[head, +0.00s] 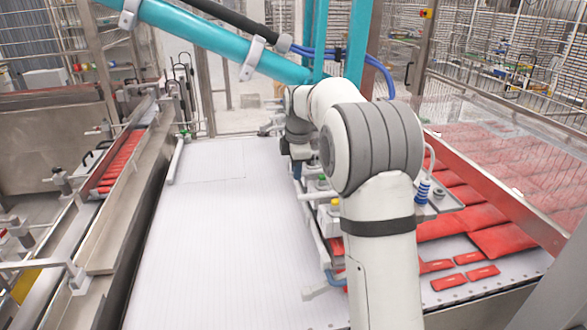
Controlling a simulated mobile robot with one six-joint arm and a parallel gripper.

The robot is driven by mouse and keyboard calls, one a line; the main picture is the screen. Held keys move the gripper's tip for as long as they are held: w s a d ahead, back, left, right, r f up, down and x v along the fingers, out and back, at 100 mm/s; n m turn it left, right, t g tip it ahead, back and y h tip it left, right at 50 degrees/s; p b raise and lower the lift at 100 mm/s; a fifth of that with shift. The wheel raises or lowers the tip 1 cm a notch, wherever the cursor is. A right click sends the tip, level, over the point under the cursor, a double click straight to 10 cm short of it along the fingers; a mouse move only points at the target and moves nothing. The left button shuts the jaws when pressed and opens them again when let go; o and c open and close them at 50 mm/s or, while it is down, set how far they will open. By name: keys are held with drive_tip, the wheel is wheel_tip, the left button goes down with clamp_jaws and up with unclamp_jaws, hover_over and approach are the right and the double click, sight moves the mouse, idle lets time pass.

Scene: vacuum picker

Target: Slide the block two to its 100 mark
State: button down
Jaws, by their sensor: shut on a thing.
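My arm comes up from the bottom of the head view and bends away from me. My gripper (297,164) is at its far end, dark and small, pointing down at the far part of a long grey rail assembly (318,240). It is shut on a small block there, but the jaws and wrist mostly hide this block. I cannot read any number or scale mark, so I cannot tell which block is block two. A green-topped fitting (322,183) and a yellow-topped fitting (335,205) stand on the assembly, nearer to me.
A white ribbed conveyor bed (225,240) lies clear on the left. Red packs (500,240) lie on the right, partly under a clear guard. Red packs (122,158) also fill a left side channel. A teal beam (215,40) crosses overhead.

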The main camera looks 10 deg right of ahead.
drive_tip(key=w+p, duration=0.2)
drive_tip(key=shift+w+r, duration=0.15)
drive_tip(key=shift+w, duration=0.25)
drive_tip(key=c, duration=1.4)
unclamp_jaws()
drive_tip(key=shift+w, duration=0.1)
drive_tip(key=shift+o, duration=0.2)
wheel_tip(320, 180, up, 8)
drive_tip(key=s+b, duration=0.1)
drive_tip(key=shift+s+f, duration=0.25)
drive_tip(key=shift+s, duration=0.05)
